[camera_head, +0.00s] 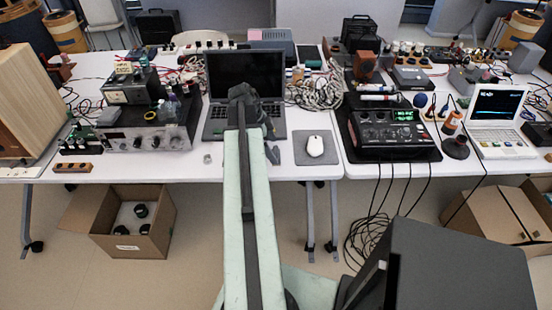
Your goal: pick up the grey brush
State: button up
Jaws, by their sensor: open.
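I cannot make out a grey brush for certain in this view. A small grey object (207,158) lies near the front edge of the left white table (220,173), left of my arm; it is too small to identify. My gripper (254,112) is at the far end of my pale green arm, in front of the open laptop (218,112). It is open, and I see nothing held in it. My arm and gripper hide part of the laptop and the table edge.
A white mouse (315,146) on a grey pad lies right of my gripper. Electronic gear (150,135) crowds the left; a black mixer (393,130) stands right. Cables hang below the right table. An open cardboard box (160,242) sits on the floor at left.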

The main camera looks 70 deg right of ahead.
aim_at(275, 153)
jog(key=b+x, duration=0.2)
jog(key=x, duration=0.1)
jog(key=shift+f, duration=0.4)
jog(key=shift+r, duration=0.15)
jog(key=c, duration=1.6)
notch_tip(275, 153, up, 10)
jog(key=p, duration=1)
jog(key=shift+r, duration=0.15)
